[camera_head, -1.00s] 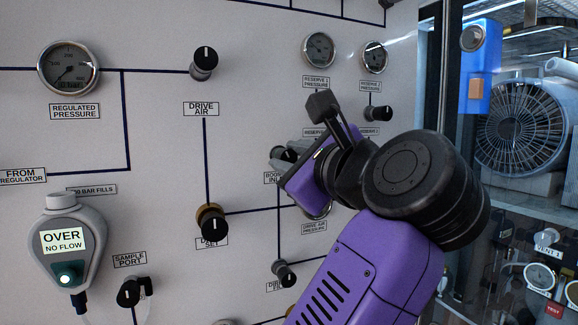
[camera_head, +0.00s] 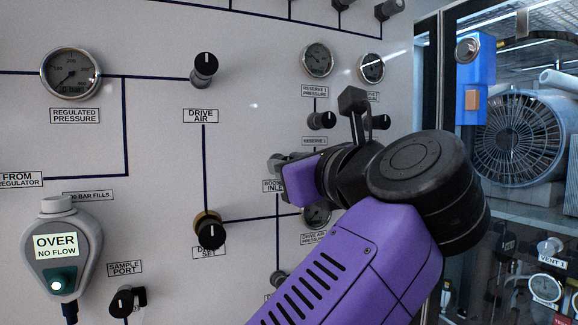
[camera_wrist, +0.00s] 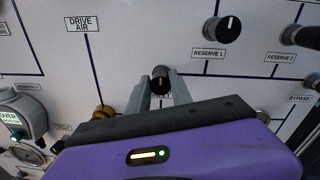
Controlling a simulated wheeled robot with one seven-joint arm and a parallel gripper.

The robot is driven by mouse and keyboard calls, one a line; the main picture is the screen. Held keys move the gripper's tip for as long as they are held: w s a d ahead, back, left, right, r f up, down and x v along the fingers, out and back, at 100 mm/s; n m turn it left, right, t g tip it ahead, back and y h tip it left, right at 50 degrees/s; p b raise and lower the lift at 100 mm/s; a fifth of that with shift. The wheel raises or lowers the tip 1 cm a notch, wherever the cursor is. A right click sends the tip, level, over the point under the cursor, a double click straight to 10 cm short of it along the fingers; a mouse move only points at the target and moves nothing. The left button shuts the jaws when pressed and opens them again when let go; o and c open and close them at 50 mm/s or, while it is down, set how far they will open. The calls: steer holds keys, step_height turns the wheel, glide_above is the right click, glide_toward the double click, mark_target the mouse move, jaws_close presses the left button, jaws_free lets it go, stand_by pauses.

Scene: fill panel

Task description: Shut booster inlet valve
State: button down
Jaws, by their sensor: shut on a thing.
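The booster inlet valve is a black knob (camera_wrist: 160,77) on the white panel, seen in the wrist view between my two grey fingers. Its label (camera_head: 273,186) is partly covered and reads "BOOS… INLE…" in the head view. My gripper (camera_wrist: 162,90) is shut on this knob, one finger on each side. In the head view my gripper (camera_head: 285,164) is against the panel just above the label, and its fingers and purple body hide the knob. The knob's pointer mark is hard to read.
The drive air knob (camera_head: 205,67) and drive set knob (camera_head: 210,231) stand out to the left. The reserve 1 knob (camera_head: 321,120) is just above right of my gripper. A drive air pressure gauge (camera_head: 316,214) sits close below. A glass-fronted fan bay (camera_head: 522,135) is at right.

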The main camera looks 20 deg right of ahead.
steer(key=shift+d+f, duration=0.1)
steer(key=c, duration=1.2)
jaws_free()
steer(key=shift+o, duration=0.2)
steer(key=shift+s, duration=0.15)
steer(key=s+b, duration=0.2)
steer(key=s, duration=0.5)
steer(key=shift+s+d, duration=0.15)
steer(key=shift+s, duration=0.15)
